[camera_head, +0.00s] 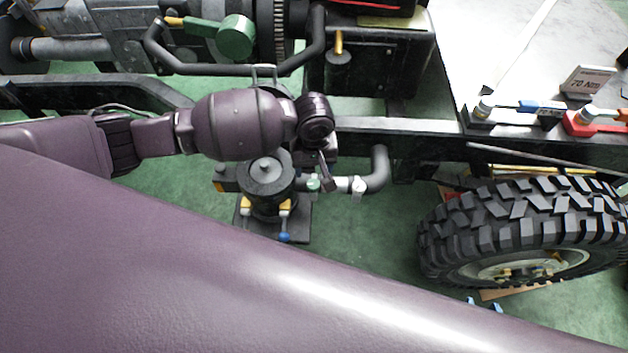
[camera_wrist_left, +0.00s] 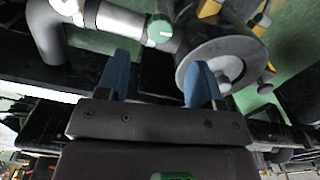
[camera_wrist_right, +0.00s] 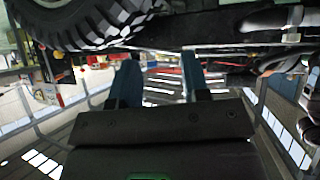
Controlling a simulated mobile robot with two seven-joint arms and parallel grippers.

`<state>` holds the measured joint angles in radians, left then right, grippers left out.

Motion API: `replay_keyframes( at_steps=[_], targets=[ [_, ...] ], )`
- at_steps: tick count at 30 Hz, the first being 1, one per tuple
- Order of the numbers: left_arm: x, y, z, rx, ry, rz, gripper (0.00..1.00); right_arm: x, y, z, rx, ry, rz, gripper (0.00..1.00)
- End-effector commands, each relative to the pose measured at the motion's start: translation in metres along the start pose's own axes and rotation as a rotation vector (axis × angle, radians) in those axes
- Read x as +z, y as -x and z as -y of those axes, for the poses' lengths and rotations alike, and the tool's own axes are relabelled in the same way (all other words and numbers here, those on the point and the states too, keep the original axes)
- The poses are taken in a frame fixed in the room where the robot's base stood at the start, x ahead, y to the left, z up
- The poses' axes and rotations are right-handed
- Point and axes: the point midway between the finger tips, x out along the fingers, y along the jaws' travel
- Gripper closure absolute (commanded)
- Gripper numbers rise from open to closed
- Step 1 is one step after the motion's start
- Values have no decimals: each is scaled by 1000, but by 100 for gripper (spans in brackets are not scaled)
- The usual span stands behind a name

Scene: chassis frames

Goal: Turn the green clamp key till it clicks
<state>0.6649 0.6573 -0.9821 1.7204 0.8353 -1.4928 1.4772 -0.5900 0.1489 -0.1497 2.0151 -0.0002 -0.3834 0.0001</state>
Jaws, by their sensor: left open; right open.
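The small green clamp key (camera_head: 314,185) sits on the grey pipe beside the round black canister (camera_head: 266,177). In the left wrist view the key (camera_wrist_left: 160,28) shows as a green and white round knob, beyond the fingertips and roughly centred between them. My left gripper (camera_wrist_left: 160,75) is open, with its two blue fingers apart and nothing between them. In the head view its hand points down close to the key, partly hidden by the wrist. My right gripper (camera_wrist_right: 160,68) is open and empty, facing away from the key, near the tyre. It cannot be seen in the head view.
The black chassis rail (camera_head: 425,130) runs behind the canister and pipe. A knobbly tyre (camera_head: 470,220) stands at right. A grey table (camera_head: 490,60) holds tools and a "70 Nm" sign (camera_head: 587,82). My large purple arm link covers the bottom. Green floor is bare between canister and tyre.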

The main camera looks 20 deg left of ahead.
Motion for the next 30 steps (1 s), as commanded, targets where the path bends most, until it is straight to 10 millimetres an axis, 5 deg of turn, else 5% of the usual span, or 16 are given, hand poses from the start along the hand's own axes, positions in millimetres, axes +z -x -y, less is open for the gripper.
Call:
replay_keyframes(
  at_steps=[12,26,30],
  targets=[
    [1,-67,1,-3,-1,3,39,6,-10,4,-7,1,0,57],
    [0,-75,0,0,-2,-1,39,-4,-14,6,-9,0,-19,57],
    [0,-75,0,-1,-2,-1,58,-2,-14,6,-9,0,-15,57]
  ],
)
